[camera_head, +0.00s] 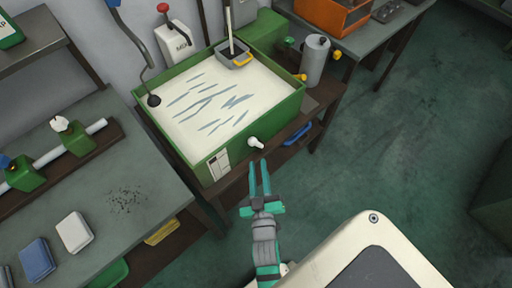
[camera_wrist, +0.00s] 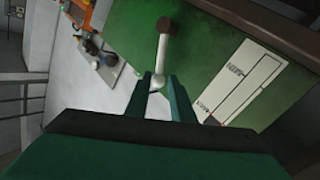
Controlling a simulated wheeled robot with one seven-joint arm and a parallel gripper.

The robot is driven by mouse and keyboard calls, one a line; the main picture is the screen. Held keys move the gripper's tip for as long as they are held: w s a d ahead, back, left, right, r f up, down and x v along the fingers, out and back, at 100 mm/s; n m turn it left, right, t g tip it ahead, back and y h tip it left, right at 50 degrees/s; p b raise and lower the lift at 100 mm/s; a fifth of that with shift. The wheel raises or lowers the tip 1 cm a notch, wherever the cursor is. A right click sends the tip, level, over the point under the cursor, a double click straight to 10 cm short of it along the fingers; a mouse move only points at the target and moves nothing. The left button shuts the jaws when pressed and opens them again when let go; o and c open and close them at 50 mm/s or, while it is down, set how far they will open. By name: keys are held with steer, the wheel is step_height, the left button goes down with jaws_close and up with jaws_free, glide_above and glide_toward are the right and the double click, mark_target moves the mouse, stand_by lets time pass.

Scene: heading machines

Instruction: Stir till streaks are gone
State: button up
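A green open-topped tank (camera_head: 285,110) holds a cream liquid (camera_head: 190,85) with several dark grey-blue streaks on its surface. A white wall box marked MIX (camera_head: 174,40) with a red-knobbed lever (camera_head: 163,9) is behind the tank. A grey bent rod (camera_head: 128,32) comes down to a dark round end (camera_head: 153,100) at the tank's left corner. A white handle (camera_head: 256,143) sticks out of the tank's front wall; it also shows in the wrist view (camera_wrist: 161,50). My gripper (camera_head: 260,163) is open and empty, its fingertips just in front of this handle, apparently without contact.
A grey cylinder (camera_head: 314,60) stands to the right. A workbench (camera_head: 130,165) with white and blue blocks is at left. The floor at right (camera_head: 400,140) is clear.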

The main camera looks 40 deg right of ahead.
mark_target(256, 145)
steer(key=shift+x, duration=3.95)
jaws_close()
